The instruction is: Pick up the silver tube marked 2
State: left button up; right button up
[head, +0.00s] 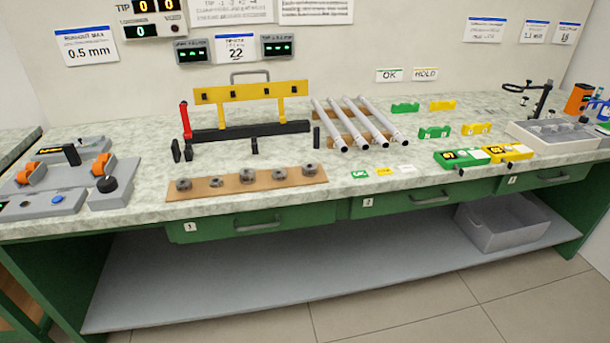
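Several silver tubes lie side by side on the bench, resting across wooden supports (354,139). Their dark ends face the front. The leftmost tube (328,122) is beside a second tube (347,121), then a third tube (365,119), and the rightmost tube (383,118). I cannot read any number on them, so I cannot tell which is marked 2. Neither of my grippers is in the head view.
A yellow and black fixture (250,93) with a red handle stands left of the tubes. A wooden strip (220,190) with several dark round parts lies in front. Green and yellow blocks (434,132) sit to the right. A grey bin (500,235) stands on the lower shelf.

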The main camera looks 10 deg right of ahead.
aim_at(383, 141)
jog(key=k, duration=0.5)
jog(key=z, duration=1.7)
jog(key=i, duration=1.1)
jog(key=u, duration=2.15)
